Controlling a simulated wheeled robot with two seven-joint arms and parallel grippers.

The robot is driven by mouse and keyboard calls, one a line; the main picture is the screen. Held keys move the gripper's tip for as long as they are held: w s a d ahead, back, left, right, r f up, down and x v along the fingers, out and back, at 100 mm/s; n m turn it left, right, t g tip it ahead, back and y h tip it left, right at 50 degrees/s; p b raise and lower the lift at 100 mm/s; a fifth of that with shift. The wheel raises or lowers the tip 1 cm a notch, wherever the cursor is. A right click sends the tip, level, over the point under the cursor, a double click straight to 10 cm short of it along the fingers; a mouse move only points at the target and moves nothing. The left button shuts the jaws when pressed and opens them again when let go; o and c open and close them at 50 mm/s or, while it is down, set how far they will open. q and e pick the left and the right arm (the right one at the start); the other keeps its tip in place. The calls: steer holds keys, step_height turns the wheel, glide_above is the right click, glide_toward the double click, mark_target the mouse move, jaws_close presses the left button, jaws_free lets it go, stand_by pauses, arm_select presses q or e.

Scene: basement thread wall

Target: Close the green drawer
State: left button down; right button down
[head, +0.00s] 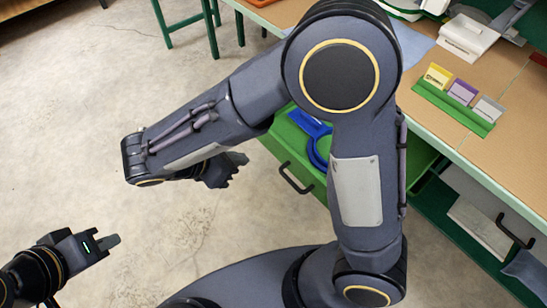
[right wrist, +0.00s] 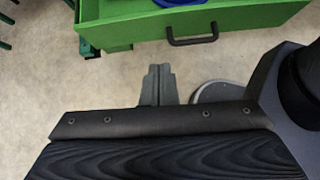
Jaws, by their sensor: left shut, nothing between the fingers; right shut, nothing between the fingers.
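The green drawer (head: 270,148) stands pulled out from under the workbench, with a dark bar handle (head: 292,181) on its front. A blue object (head: 312,124) lies inside it. My right arm covers much of the drawer in the head view. My right gripper (head: 238,168) is shut and empty, in front of the drawer and left of the handle in the picture. In the right wrist view its closed fingers (right wrist: 159,70) point toward the green drawer front (right wrist: 245,22), with a visible gap to it and the handle (right wrist: 192,41). My left gripper (head: 112,241) is shut and empty over bare floor, away from the drawer.
The workbench top (head: 500,110) holds a green rack (head: 455,107) with yellow, purple and grey cards and a white box (head: 467,38). Another dark handle (head: 516,232) shows at the lower right. The concrete floor (head: 80,130) at left is clear.

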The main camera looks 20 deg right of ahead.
steer(key=b, duration=0.3)
glide_toward(283, 150)
steer(key=shift+n, duration=0.3)
steer(key=x, duration=0.6)
steer(key=shift+a+f, duration=0.1)
steer(key=w+d+p, duration=0.1)
steer(key=w+d, duration=0.2)
steer(key=d, duration=0.5)
steer(key=w+d+p, duration=0.1)
steer(key=w+d, duration=0.2)
steer(key=d, duration=0.6)
steer(key=w+d, duration=0.3)
steer(key=d, duration=0.5)
steer(key=shift+w+d+p, duration=0.15)
steer(key=shift+d+p, duration=0.2)
steer(key=shift+p, duration=0.05)
steer(key=shift+a, duration=0.15)
